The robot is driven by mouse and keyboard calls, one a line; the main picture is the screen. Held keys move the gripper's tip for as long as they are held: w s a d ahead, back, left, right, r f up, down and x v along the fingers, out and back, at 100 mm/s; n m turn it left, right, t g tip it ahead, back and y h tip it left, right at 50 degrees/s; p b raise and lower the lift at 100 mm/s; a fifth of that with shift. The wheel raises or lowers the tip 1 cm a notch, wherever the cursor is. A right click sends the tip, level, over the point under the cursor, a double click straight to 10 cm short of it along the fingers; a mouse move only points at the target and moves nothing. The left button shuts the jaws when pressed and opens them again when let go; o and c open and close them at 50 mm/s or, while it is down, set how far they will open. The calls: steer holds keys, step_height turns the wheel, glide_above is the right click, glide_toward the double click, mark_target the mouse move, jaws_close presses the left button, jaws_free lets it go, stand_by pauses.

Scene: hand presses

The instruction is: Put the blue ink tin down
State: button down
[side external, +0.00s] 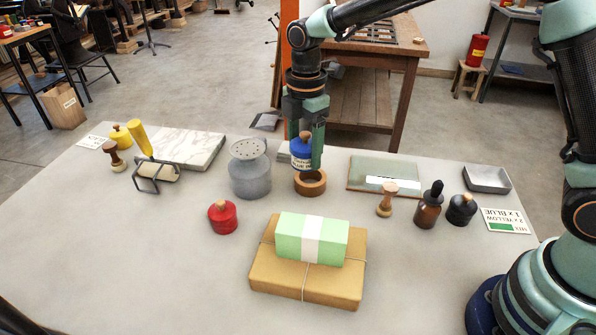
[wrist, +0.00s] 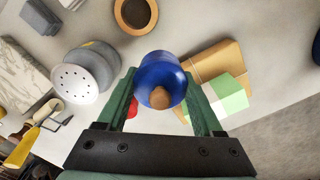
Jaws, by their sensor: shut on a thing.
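The blue ink tin (side external: 300,153) has a blue lid, a wooden knob and a pale label. My gripper (side external: 306,150) points down and is shut on it. In the side view the tin shows just above and partly over the round wooden dish (side external: 311,189), apart from the table as far as I can tell. In the wrist view the tin (wrist: 160,73) sits between the green fingers of my gripper (wrist: 163,92), knob toward the camera. There the dish (wrist: 123,24) shows beyond the tin, not directly under it.
A grey metal can (side external: 249,177) with a perforated top stands left of the dish. A red tin (side external: 222,218) and a green-topped parcel (side external: 262,283) lie nearer. A glass plate (side external: 366,174), a wooden stamp (side external: 386,203) and dark bottles (side external: 428,209) are right. Bare table (side external: 170,250) is front left.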

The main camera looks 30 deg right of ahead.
mark_target(305, 133)
step_height(305, 133, up, 5)
steer(key=shift+r, duration=0.1)
steer(key=shift+d+r, duration=0.15)
steer(key=shift+r, duration=0.5)
steer(key=s+d+r+m, duration=0.1)
steer(key=s+d+m, duration=0.3)
steer(key=d+m, duration=0.4)
steer(key=s+d+r+m, duration=0.1)
steer(key=s+d+m, duration=0.2)
steer(key=d+m, duration=0.55)
steer(key=s+a+f+m, duration=0.3)
steer(key=s+f, duration=0.1)
steer(key=shift+n, duration=0.75)
steer(key=w+a, duration=0.3)
steer(key=a, duration=0.1)
steer(key=w+a+r, duration=0.1)
steer(key=w+a, duration=0.3)
steer(key=a, duration=0.1)
steer(key=w+a+r, duration=0.1)
steer(key=w+a, duration=0.3)
steer(key=shift+a+r, duration=0.15)
steer(key=shift+a, duration=0.05)
steer(key=shift+a+f, duration=0.15)
steer(key=shift+f, duration=0.05)
step_height(305, 133, down, 20)
steer(key=shift+w+r, duration=0.1)
steer(key=shift+r, duration=0.15)
